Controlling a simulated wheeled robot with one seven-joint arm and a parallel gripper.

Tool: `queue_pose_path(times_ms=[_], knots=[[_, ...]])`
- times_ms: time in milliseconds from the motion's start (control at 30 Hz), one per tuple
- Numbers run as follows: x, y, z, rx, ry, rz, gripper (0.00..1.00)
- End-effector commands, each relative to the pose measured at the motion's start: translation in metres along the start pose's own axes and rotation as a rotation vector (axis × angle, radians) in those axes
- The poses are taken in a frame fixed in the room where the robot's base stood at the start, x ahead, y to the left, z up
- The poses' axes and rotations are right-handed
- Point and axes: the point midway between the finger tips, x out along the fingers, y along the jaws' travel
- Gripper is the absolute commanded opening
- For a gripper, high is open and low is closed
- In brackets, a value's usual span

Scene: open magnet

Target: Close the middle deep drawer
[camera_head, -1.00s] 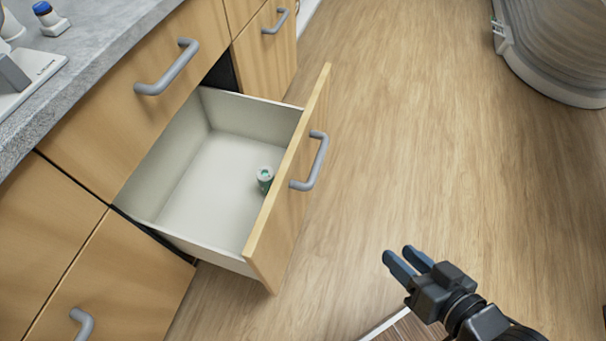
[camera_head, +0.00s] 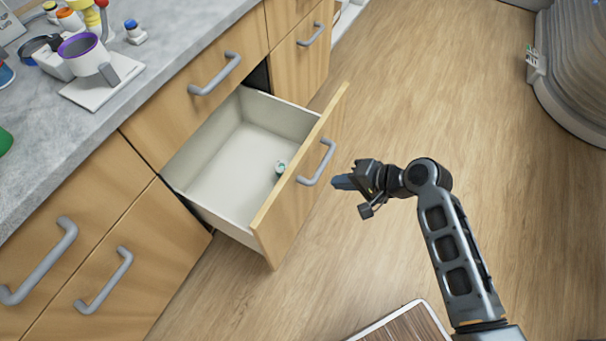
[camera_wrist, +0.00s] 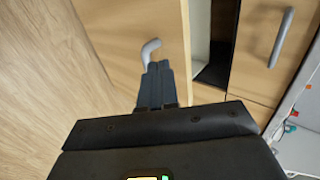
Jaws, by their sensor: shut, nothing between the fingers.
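The middle deep drawer (camera_head: 300,195) is pulled well out of the cabinet in the head view. Its wooden front carries a grey bar handle (camera_head: 317,162). A small white and green item (camera_head: 281,167) lies inside, near the front panel. My gripper (camera_head: 337,182) is shut and empty, in front of the drawer front, close to the lower end of the handle. In the wrist view my gripper (camera_wrist: 157,70) points at the drawer front (camera_wrist: 130,35), with part of the handle (camera_wrist: 150,46) just beyond the fingertips. I cannot tell whether they touch.
The counter (camera_head: 130,95) above holds a purple-rimmed cup (camera_head: 85,52) and other small items. Closed drawers with grey handles surround the open one. The wooden floor (camera_head: 430,90) to the right is clear. A large rounded grey object (camera_head: 575,75) stands at the far right.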

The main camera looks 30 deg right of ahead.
Motion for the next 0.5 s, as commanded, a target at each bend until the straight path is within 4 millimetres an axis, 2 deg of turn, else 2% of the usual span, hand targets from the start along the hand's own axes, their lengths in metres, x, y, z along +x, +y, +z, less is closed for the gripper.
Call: queue_pose_path(times_ms=[500], knots=[[0.094, 0.001, 0.0, -0.003, 0.001, 0.001, 0.0]])
